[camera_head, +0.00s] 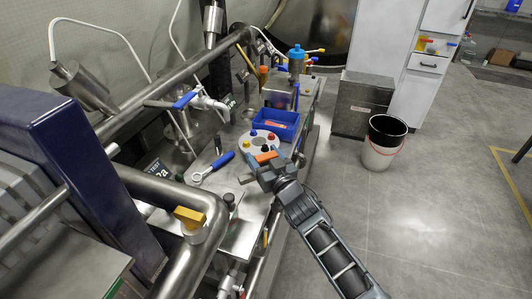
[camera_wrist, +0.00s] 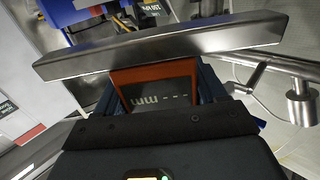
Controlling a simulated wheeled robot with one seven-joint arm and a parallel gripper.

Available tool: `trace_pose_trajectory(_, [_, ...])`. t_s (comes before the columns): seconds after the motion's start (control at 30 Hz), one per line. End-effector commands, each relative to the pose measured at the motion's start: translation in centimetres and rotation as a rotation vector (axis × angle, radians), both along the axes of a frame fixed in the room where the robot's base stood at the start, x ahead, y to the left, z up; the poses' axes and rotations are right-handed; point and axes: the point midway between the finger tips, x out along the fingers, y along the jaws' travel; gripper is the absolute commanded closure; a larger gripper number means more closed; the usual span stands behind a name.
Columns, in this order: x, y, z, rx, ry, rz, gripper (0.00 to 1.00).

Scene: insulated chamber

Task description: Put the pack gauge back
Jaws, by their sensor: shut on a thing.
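The pack gauge, as I take it, is an orange-framed block with a dark face marked "mm" in the wrist view (camera_wrist: 160,94). A long grey metal bar (camera_wrist: 165,45) lies across its far end; I cannot tell if the bar is part of it. My gripper (camera_wrist: 157,88) is shut on the block, with dark jaws on both sides. In the head view my gripper (camera_head: 267,168) is over the right edge of the steel bench, and an orange part (camera_head: 265,157) shows at its tip. Whether the block touches anything below is hidden.
A round grey plate with coloured knobs (camera_head: 262,136) is just beyond my gripper. A blue tray (camera_head: 275,122) stands farther back. A blue-handled tool (camera_head: 215,167) lies to the left. Pipes and valves crowd the left. A bin (camera_head: 378,157) stands on the floor; open floor lies right.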

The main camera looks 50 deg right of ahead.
Motion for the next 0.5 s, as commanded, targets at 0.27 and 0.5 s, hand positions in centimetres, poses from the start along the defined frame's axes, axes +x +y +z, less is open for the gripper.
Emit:
trace_pose_trajectory(0.27, [0.0,0.0,-3.4,-0.001,0.0,0.0,0.6])
trace_pose_trajectory(0.5, [0.0,0.0,-4.6,-0.001,-0.002,0.0,0.6])
